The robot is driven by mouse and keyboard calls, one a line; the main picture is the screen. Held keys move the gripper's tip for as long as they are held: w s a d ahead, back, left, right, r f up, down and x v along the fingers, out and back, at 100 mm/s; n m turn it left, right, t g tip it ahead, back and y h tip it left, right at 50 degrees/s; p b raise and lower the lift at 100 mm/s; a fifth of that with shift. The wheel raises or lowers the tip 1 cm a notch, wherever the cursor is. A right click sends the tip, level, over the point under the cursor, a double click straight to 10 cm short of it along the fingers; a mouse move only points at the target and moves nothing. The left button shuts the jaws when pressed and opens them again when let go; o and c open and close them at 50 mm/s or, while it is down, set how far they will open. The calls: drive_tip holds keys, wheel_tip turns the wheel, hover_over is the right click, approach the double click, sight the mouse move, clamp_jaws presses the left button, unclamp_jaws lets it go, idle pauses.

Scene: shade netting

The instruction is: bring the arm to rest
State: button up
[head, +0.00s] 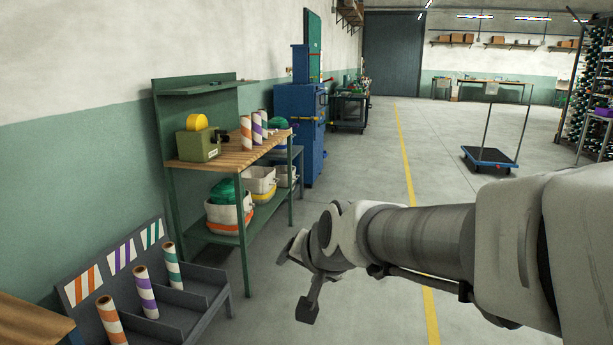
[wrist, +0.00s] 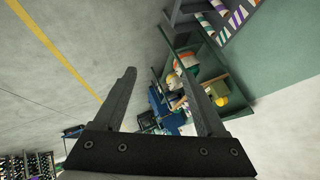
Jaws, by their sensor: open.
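My arm (head: 420,238) stretches in from the right of the head view, over the floor in front of the wooden-topped bench. My gripper (head: 296,283) hangs at its end, apart from the bench and the rack. In the wrist view my gripper (wrist: 163,88) has its two fingers spread wide, with nothing between them but the room beyond. It touches nothing that I can see.
A bench (head: 228,152) with striped rolls and bins stands along the left wall. A grey rack (head: 198,293) with three striped rolls is at lower left. A blue cabinet (head: 299,130) and a blue trolley (head: 489,160) stand farther off. The middle floor (head: 385,150) is clear.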

drive_tip(key=s+d+f+n+g+h, duration=0.1)
drive_tip(key=s+d+n+g+h, duration=0.25)
drive_tip(key=s+d, duration=1.35)
wheel_tip(320, 180, up, 20)
drive_tip(key=s+a+p, duration=0.2)
drive_tip(key=p, duration=1.8)
drive_tip(key=shift+s+t, duration=0.15)
drive_tip(key=shift+t, duration=0.2)
drive_tip(key=shift+a, duration=0.1)
